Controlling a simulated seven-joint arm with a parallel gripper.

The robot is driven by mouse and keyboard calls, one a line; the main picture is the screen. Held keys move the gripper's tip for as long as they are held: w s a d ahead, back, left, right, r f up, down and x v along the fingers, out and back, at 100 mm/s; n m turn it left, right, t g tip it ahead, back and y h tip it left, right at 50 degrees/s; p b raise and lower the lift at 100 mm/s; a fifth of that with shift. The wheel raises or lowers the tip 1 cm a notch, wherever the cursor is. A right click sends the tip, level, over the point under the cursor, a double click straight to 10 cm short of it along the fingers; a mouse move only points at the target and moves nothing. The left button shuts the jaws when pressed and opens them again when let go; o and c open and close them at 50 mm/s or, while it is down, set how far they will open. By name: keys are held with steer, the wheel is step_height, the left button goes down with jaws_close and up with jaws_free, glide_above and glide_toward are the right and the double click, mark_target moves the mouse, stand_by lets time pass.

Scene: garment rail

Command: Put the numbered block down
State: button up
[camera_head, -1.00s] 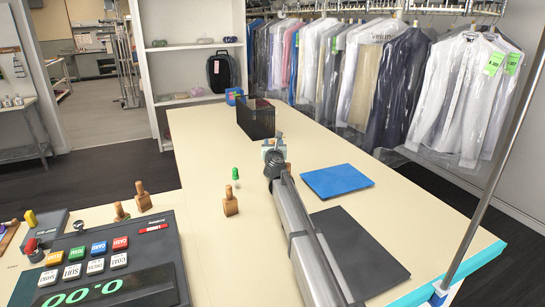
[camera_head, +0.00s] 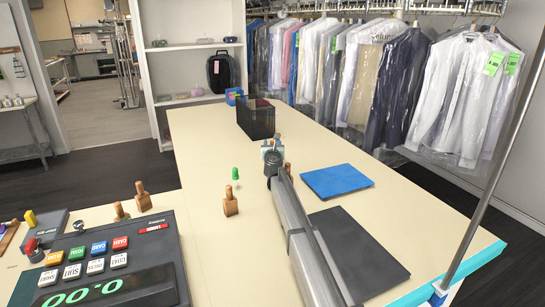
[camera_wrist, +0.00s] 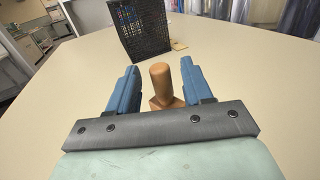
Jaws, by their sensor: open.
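A wooden block with a rounded upright handle (camera_wrist: 160,80) stands between the fingers of my gripper (camera_wrist: 157,90) in the wrist view. The fingers are blue, open and spread to either side of it, with a gap visible at least on the left. No number shows on the block. In the head view my gripper (camera_head: 272,146) is over the middle of the cream counter, and a brown handle top (camera_head: 278,138) shows just beyond it. The gripper's hand hides most of that block.
A black mesh basket (camera_head: 257,119) stands beyond my gripper. A blue pad (camera_head: 337,181) and a dark pad (camera_head: 358,256) lie to the right. Wooden blocks (camera_head: 230,203) (camera_head: 143,197), a green-topped peg (camera_head: 235,175) and a register (camera_head: 105,262) are to the left. Bare counter lies between.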

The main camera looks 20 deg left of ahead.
steer(key=shift+w+a, duration=0.3)
steer(key=shift+w, duration=0.35)
jaws_close()
